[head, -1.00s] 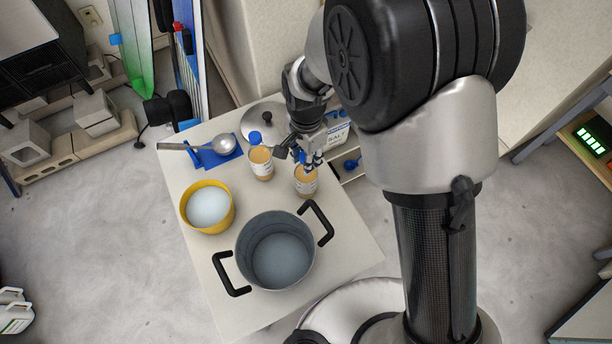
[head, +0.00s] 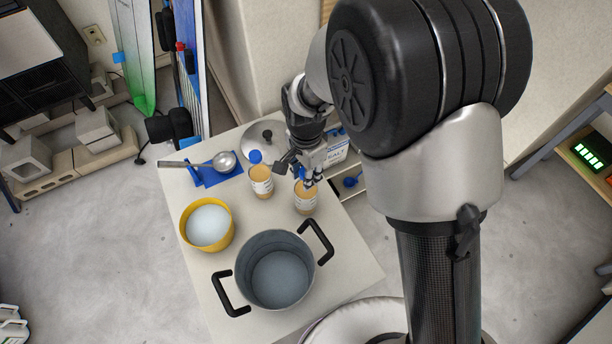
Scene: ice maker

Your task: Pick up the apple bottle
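Two similar bottles with tan contents and white labels stand upright on the white table. The left bottle (head: 261,182) has a blue cap. The right bottle (head: 305,200) stands nearer the pot, and its top is hidden by my gripper (head: 309,183). The labels are too small to read, so I cannot tell which one is the apple bottle. My gripper points down at the top of the right bottle, with its fingertips at or just above the cap. I cannot tell whether the fingers touch it or how far apart they are.
A large grey pot (head: 239,262) with black handles stands in front of the bottles. A yellow bowl (head: 188,240) with white contents is at left. A ladle (head: 224,161) lies on a blue rest behind it. A pot lid (head: 257,132) and a salt box (head: 337,152) are near my wrist.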

